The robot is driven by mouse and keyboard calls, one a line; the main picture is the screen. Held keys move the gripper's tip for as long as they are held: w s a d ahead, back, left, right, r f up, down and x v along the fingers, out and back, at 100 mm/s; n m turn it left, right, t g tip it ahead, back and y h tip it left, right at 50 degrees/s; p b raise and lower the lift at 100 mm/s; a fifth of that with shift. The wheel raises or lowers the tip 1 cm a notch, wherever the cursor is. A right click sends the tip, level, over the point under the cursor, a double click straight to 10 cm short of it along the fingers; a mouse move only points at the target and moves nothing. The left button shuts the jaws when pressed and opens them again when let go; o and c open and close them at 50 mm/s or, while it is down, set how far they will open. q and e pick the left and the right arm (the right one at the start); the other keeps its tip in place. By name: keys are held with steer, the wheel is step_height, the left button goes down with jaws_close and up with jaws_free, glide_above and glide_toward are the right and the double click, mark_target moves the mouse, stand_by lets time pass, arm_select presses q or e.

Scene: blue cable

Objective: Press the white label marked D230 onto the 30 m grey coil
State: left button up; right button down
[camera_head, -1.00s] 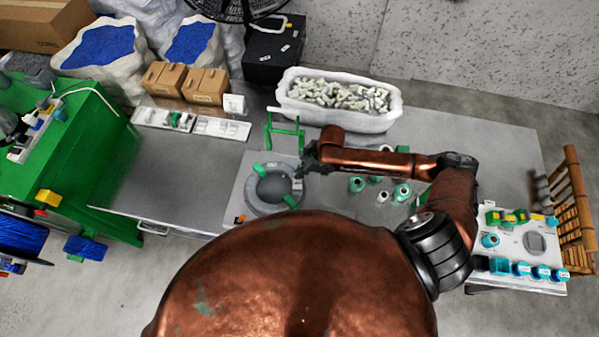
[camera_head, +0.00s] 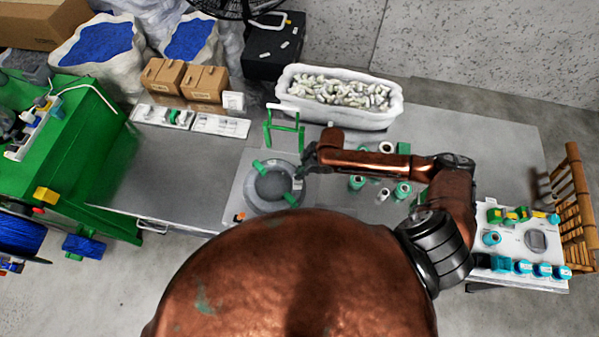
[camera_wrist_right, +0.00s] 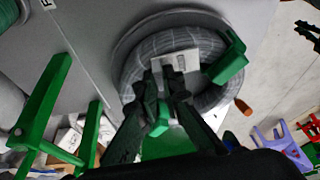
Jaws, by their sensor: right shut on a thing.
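The grey coil (camera_head: 262,205) lies flat on a pale plate on the table, with green clips on its ring. In the right wrist view the coil (camera_wrist_right: 134,68) fills the middle. My right gripper (camera_head: 302,170) is at the coil's right edge in the head view. In the wrist view its fingers (camera_wrist_right: 165,80) are closed together on a small white label (camera_wrist_right: 183,60), which lies over the coil's ring. I cannot tell whether the label touches the coil, and its print is too small to read. My left gripper is not in view.
A green stand (camera_head: 284,128) rises just behind the coil. Several green and white spools (camera_head: 403,190) stand to the right, beneath and beside my right arm. A white tub (camera_head: 340,112) of small pieces is at the back. The table left of the coil (camera_head: 185,175) is clear.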

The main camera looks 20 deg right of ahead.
steer(key=shift+f, duration=0.6)
stand_by(1.2)
steer(key=shift+s+f+p, duration=0.1)
steer(key=shift+f+p, duration=0.05)
steer(key=shift+p, duration=0.35)
stand_by(1.0)
steer(key=c, duration=2.4)
jaws_free()
steer(key=o, duration=0.6)
steer(key=shift+c, duration=0.2)
steer(key=shift+r, duration=0.25)
step_height(320, 180, up, 7)
steer(key=p, duration=0.7)
steer(key=shift+f+p, duration=0.1)
steer(key=shift+p, duration=0.2)
